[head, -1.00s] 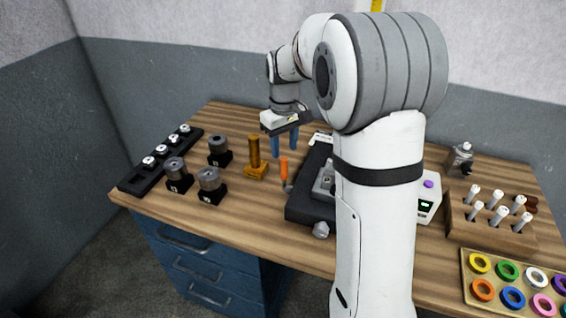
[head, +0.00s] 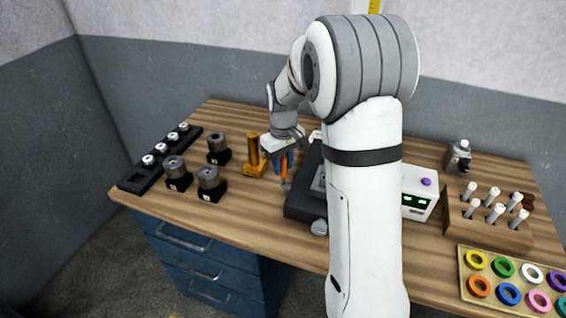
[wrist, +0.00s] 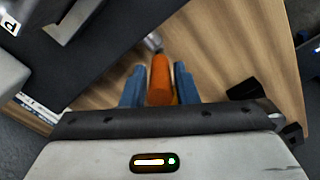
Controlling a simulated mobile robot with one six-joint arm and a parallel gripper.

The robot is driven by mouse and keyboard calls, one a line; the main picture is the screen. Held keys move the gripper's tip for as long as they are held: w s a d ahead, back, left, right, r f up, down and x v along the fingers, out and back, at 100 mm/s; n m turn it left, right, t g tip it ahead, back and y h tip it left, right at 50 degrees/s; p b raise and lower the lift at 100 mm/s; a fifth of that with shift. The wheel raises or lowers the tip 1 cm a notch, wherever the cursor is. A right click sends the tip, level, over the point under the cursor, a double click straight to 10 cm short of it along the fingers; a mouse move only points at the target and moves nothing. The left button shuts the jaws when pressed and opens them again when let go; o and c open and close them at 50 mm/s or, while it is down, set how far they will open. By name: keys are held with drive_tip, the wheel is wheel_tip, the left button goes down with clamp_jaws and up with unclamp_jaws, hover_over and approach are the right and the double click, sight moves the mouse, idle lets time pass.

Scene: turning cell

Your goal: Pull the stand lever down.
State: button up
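The stand lever has an orange handle (head: 284,164) standing upright on a grey metal arm (head: 287,185), at the left side of a dark stand base (head: 300,206). My gripper (head: 283,170) points down over the handle. In the wrist view the orange handle (wrist: 160,80) lies between the two blue fingers of my gripper (wrist: 159,70). Narrow gaps seem to show on both sides, so the fingers look open around it. My arm hides much of the stand in the head view.
A yellow post on a base (head: 254,158) stands close left of the gripper. Cylindrical parts on black blocks (head: 209,182) stand further left. A white box with a purple button (head: 420,192) and a wooden rack (head: 487,222) are to the right. Bare tabletop lies in front.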

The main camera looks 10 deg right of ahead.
clamp_jaws()
